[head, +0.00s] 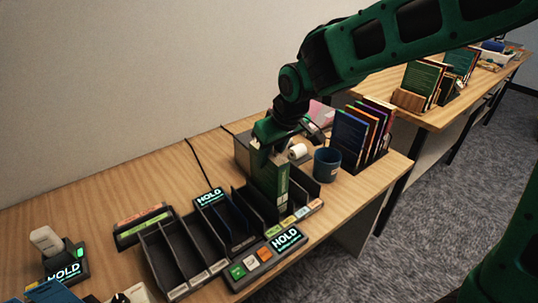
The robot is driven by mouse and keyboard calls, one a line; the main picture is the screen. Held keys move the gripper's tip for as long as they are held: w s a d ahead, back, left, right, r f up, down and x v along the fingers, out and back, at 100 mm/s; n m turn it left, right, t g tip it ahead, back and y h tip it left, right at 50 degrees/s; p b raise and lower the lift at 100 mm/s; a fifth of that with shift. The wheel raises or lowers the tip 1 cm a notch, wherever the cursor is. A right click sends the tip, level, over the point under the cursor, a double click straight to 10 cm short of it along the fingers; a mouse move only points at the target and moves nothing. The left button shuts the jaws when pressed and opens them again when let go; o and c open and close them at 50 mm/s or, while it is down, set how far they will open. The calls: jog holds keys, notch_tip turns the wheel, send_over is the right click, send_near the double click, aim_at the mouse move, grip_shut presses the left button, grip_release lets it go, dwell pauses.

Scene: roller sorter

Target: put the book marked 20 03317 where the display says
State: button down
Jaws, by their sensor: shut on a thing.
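My gripper (268,145) is shut on the top of a dark green book (268,180) and holds it upright. A pale label shows on the book's spine, but its number is too small to read. The book is over or in a right-hand slot of the dark sorter (163,258); I cannot tell whether it touches the bottom. HOLD shows on the sorter's front display (286,239), on a display behind the slots (209,196) and on a scanner-like stand (65,273) at lower left.
A blue mug (327,164) and a rack of upright books (362,135) stand right of the sorter. A white roll (298,151) lies behind. Table (60,215) is clear at back left. Another table (440,115) holds more books.

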jog(key=shift+f, duration=0.5)
jog(key=c, duration=1.3)
grip_release()
jog(key=shift+o, duration=0.2)
jog(key=v, duration=1)
jog(key=shift+r, duration=0.35)
jog(key=shift+d, duration=0.1)
